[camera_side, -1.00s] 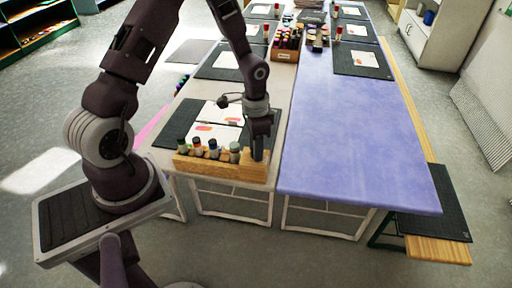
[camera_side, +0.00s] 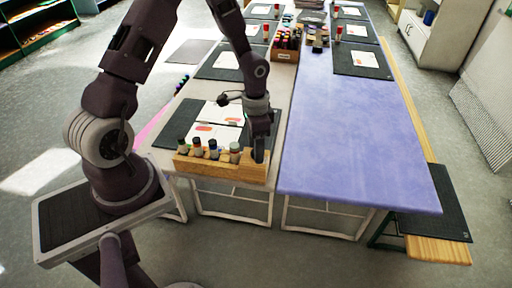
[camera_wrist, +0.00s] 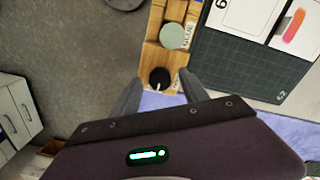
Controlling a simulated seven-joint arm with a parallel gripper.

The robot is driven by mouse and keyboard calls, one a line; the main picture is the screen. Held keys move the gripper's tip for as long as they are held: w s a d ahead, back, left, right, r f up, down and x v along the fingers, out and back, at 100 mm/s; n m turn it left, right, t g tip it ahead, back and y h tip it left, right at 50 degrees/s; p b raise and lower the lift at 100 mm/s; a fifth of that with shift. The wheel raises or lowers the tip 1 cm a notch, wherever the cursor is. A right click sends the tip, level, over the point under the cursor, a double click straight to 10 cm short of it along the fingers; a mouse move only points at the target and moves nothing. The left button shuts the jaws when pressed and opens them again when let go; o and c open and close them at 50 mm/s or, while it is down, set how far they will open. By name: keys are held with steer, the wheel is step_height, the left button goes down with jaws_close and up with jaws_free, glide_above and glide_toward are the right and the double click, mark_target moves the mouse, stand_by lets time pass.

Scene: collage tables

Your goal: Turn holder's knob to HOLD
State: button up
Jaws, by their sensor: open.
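The wooden holder (camera_side: 212,167) stands at the near edge of the pale table, with several capped bottles in a row in it. In the wrist view the holder (camera_wrist: 153,54) runs up from between my fingers. Its dark round knob (camera_wrist: 159,78) sits at the end of the holder, just ahead of the gap between my fingertips. Small lettering lies beside the knob, too small to read. My gripper (camera_wrist: 158,88) is open and points down, with one finger on either side of the knob's end of the holder. In the side view my gripper (camera_side: 259,150) hides the knob.
A bottle with a grey-green cap (camera_wrist: 174,36) stands close to the knob. A dark cutting mat (camera_wrist: 232,62) with printed cards lies beside the holder. The blue-violet table (camera_side: 340,130) to the right is largely clear at its near end.

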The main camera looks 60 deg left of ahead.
step_height(320, 180, up, 7)
steer(key=shift+a+f, duration=0.1)
steer(key=shift+f, duration=0.1)
steer(key=s+d+r+n+t+y, duration=0.15)
steer(key=s+r, duration=0.25)
steer(key=r, duration=0.4)
steer(key=s+d+r+t+y, duration=0.1)
steer(key=s+d+r, duration=0.2)
steer(key=r, duration=0.5)
steer(key=s+d+r+n+t+h, duration=0.1)
steer(key=s+d+r, duration=0.1)
steer(key=s, duration=0.4)
steer(key=s+d+r+n+t+h, duration=0.1)
steer(key=s+d+r+t, duration=0.1)
steer(key=s, duration=0.3)
steer(key=shift+s+d+r, duration=0.4)
steer(key=shift+r, duration=0.25)
steer(key=shift+c, duration=0.4)
